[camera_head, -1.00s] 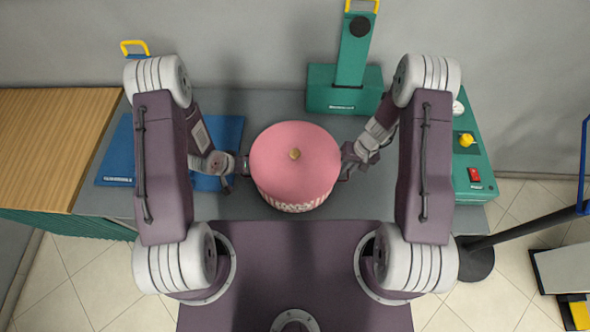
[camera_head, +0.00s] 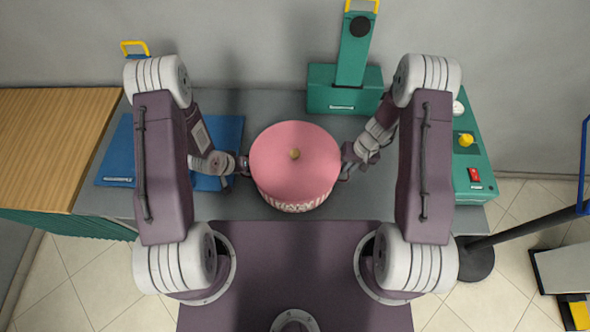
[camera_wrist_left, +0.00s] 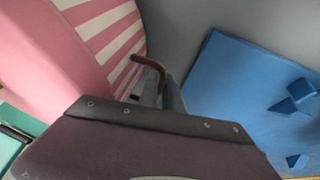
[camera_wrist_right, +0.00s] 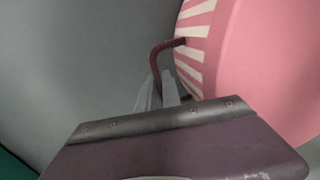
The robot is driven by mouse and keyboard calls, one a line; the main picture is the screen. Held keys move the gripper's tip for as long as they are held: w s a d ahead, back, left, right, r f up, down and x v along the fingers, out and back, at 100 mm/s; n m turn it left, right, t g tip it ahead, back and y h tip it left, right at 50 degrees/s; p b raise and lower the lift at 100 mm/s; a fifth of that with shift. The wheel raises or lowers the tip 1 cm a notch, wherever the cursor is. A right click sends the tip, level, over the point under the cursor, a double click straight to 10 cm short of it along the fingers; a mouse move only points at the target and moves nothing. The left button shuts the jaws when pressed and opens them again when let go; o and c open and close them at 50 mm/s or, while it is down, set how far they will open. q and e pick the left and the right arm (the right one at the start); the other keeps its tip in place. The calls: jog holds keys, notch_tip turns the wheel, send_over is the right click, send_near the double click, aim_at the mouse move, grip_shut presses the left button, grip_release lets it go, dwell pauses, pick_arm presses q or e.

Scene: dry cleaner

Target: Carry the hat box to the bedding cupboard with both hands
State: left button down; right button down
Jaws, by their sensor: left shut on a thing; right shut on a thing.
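The hat box (camera_head: 294,165) is a round pink box with a striped side and a small gold knob on its lid. It is upright in the middle of the head view, above or on the grey counter; I cannot tell if it touches. My left gripper (camera_head: 243,166) is shut on a dark red handle on its left side, which the left wrist view shows (camera_wrist_left: 152,68). My right gripper (camera_head: 347,163) is shut on the matching handle at its right side, seen in the right wrist view (camera_wrist_right: 163,52). The bedding cupboard is not identifiable in these frames.
A green machine (camera_head: 345,88) stands behind the box, and a green control panel (camera_head: 470,160) is to the right. A blue mat (camera_head: 222,134) lies on the grey counter (camera_head: 270,103) at left. A wooden-topped unit (camera_head: 50,140) adjoins it. A dark post base (camera_head: 474,262) stands on the floor at right.

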pick_arm(q)
jog(key=shift+r, duration=0.1)
pick_arm(e)
jog(key=shift+r, duration=0.1)
dwell(0.3)
